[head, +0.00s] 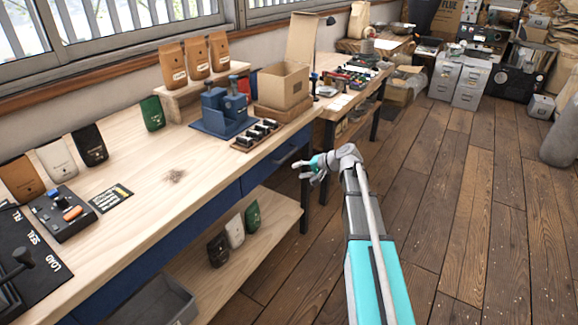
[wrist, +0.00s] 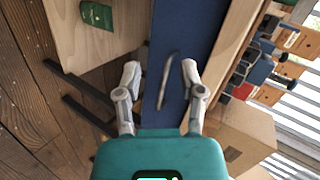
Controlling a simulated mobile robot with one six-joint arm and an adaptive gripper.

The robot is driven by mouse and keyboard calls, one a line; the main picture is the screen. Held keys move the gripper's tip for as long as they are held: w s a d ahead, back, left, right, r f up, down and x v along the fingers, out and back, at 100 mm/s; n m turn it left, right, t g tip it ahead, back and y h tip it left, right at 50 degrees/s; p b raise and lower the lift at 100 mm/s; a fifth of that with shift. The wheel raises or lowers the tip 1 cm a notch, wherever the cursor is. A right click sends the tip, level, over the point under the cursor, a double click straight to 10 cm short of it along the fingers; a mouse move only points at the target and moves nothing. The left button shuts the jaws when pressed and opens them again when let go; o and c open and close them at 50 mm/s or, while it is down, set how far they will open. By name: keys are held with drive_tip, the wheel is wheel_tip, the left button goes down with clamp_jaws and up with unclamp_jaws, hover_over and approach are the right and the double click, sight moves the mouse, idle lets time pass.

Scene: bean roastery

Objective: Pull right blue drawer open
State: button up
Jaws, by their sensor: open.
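The right blue drawer (head: 262,165) is a dark blue front under the wooden bench top, and looks closed. In the wrist view its blue front (wrist: 172,36) fills the middle, with a grey bar handle (wrist: 167,80) on it. In the head view the handle (head: 287,157) is near the drawer's right end. My gripper (head: 306,168) is open in front of the handle. In the wrist view the handle lies between the spread fingertips of my gripper (wrist: 160,72). I cannot tell whether the fingers touch it.
A lower shelf (head: 275,215) below the drawer holds several small bags. The bench top carries a blue device (head: 222,112), an open cardboard box (head: 283,85) and bags. A second table (head: 340,100) stands beyond the bench. The wooden floor (head: 450,200) to the right is clear.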

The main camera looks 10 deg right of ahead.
sight(289, 154)
drive_tip(key=w+d+f+m+t+y+b, duration=0.1)
drive_tip(key=w+d+f+m+t+b, duration=0.1)
drive_tip(key=w+d+b, duration=0.4)
drive_tip(key=w+d+m+t, duration=0.1)
drive_tip(key=w+d+t, duration=0.1)
drive_tip(key=d, duration=0.1)
drive_tip(key=shift+y+b, duration=0.3)
drive_tip(key=shift+w, duration=0.15)
drive_tip(key=b+x, duration=0.2)
drive_tip(key=x, duration=1.1)
drive_tip(key=shift+w+a+b, duration=0.3)
drive_tip(key=shift+b, duration=0.1)
clamp_jaws()
